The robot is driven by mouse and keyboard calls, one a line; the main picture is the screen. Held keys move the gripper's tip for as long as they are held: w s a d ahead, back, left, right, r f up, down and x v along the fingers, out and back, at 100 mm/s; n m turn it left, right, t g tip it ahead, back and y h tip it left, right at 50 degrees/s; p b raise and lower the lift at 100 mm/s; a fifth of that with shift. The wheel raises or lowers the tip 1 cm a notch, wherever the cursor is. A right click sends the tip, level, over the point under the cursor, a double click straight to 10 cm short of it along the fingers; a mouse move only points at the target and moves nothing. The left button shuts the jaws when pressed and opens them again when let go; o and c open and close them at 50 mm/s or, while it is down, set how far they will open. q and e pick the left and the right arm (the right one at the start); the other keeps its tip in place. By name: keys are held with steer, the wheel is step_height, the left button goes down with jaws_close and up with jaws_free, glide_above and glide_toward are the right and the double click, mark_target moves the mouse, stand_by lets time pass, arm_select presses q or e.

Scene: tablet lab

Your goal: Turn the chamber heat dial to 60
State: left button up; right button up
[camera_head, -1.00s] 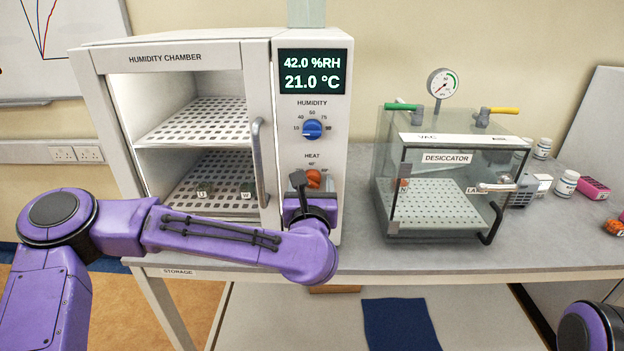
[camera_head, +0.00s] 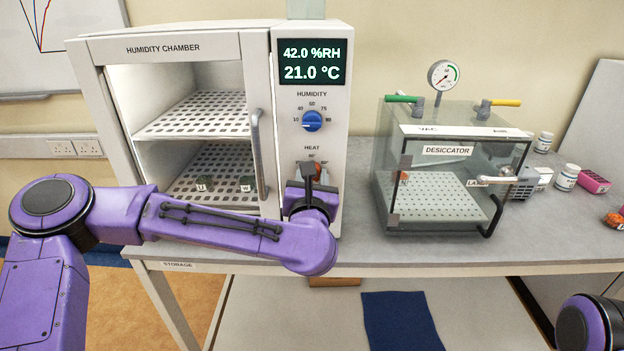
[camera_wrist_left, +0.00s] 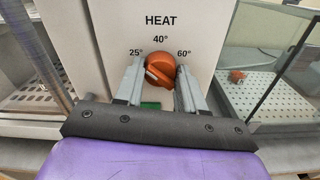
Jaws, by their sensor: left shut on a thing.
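The orange heat dial (camera_wrist_left: 163,63) is on the humidity chamber's front panel, between the printed 25° and 60° marks and below 40°. A pale mark shows on its lower left side. In the head view the dial (camera_head: 321,172) is partly hidden by my left gripper (camera_head: 311,173). In the left wrist view the fingers of my left gripper (camera_wrist_left: 160,72) stand on either side of the dial, shut on it. The chamber display (camera_head: 312,62) reads 42.0 %RH and 21.0 °C. My right gripper is out of view.
The blue humidity dial (camera_head: 312,121) sits above the heat dial. The chamber door handle (camera_head: 258,155) is just left of my gripper. A glass desiccator (camera_head: 447,151) stands to the right. A green patch (camera_wrist_left: 151,105) shows below the heat dial.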

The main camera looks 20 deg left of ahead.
arm_select(q)
steer(key=m, duration=0.5)
steer(key=shift+m+b, duration=0.3)
steer(key=m, duration=0.5)
steer(key=shift+p, duration=0.4)
steer(key=m+p, duration=0.4)
steer(key=m, duration=0.7)
steer(key=shift+m, duration=0.4)
steer(key=shift+f, duration=0.1)
steer(key=o, duration=1)
steer(key=shift+o, duration=0.2)
steer(key=shift+s, duration=0.1)
